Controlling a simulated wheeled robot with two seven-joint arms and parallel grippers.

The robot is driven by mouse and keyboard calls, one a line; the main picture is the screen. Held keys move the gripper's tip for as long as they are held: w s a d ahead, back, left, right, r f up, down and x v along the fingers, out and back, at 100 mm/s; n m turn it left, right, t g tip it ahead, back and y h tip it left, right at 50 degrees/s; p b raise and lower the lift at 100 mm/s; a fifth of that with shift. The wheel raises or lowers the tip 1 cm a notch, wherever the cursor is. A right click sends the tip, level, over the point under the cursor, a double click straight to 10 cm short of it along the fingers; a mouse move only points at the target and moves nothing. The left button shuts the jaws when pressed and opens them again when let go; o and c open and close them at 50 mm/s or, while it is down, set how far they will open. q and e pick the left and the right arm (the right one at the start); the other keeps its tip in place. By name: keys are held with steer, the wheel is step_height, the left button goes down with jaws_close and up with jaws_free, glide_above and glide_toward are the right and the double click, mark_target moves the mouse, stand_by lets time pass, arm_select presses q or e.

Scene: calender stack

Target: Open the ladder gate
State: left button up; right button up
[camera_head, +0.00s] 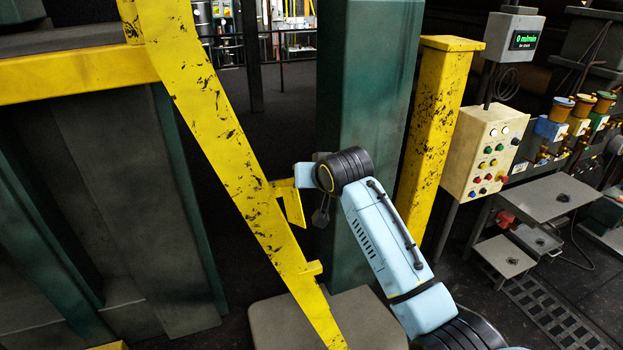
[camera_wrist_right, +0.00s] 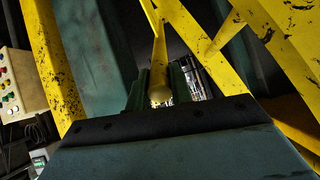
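A long yellow, scuffed rail (camera_head: 225,130) of the ladder structure runs diagonally through the head view. Small yellow brackets (camera_head: 290,203) stick out from its right side. I cannot tell for certain which yellow part is the gate. My right arm comes in from the lower right, and its gripper (camera_head: 320,214) is small and mostly hidden beside the upper bracket. In the right wrist view, a thin yellow bar (camera_wrist_right: 159,60) with a rounded end reaches down between the dark green fingers of my right gripper (camera_wrist_right: 160,92). Whether the fingers press on it is unclear. My left gripper is out of view.
A green column (camera_head: 366,100) stands right behind my right arm, with a yellow post (camera_head: 434,120) beside it. A control box (camera_head: 485,150) with coloured buttons is further right. A yellow-edged platform (camera_head: 75,75) is at left. A grey block (camera_head: 270,325) sits low.

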steer(key=o, duration=0.4)
steer(key=shift+s, duration=0.1)
steer(key=b+v, duration=0.1)
steer(key=v, duration=1.2)
steer(key=shift+s+b, duration=0.15)
steer(key=shift+b, duration=0.25)
